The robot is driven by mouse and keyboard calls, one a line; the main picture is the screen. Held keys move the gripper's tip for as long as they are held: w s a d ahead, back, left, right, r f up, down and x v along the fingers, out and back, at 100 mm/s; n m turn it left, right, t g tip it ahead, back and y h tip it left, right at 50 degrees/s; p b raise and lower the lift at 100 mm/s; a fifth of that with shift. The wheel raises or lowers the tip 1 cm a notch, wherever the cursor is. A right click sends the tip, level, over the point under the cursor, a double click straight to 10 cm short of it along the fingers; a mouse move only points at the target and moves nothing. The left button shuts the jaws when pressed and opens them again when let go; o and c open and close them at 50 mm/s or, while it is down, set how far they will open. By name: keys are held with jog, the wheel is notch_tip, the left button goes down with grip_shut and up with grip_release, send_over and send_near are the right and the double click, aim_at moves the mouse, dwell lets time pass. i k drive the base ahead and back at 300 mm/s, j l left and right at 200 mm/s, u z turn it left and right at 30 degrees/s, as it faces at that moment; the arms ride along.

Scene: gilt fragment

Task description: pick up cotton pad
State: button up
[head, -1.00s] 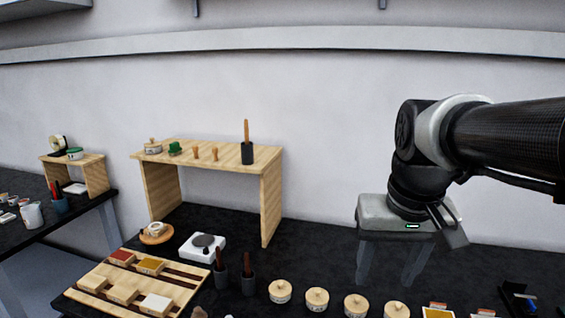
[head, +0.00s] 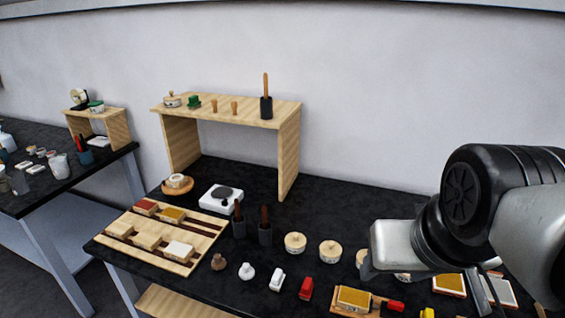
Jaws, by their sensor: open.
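I cannot say for sure which thing is the cotton pad. One pale candidate is the white-topped block (head: 179,249) at the front right of the slatted wooden rack (head: 196,262), at the left of the table. My gripper (head: 385,268) is at the right of the head view, over the right part of the dark table. It is open, with no held thing visible. Its fingers show only in part, and it hides part of the row of round lidded pots behind it. It is well apart from the rack.
A wooden shelf (head: 225,112) stands at the back. A white scale (head: 221,197), two dark cups with handled tools and round pots (head: 295,243) stand in the middle. Small stamps and red blocks (head: 306,288) line the front edge. Another table (head: 40,200) is at the left.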

aim_at(246, 273)
jog(key=j+z, duration=0.35)
jog(key=j, duration=0.35)
jog(key=j+z, duration=0.35)
jog(key=j, duration=0.4)
jog(key=j+z, duration=0.35)
jog(key=j, duration=0.35)
jog(key=k, duration=0.05)
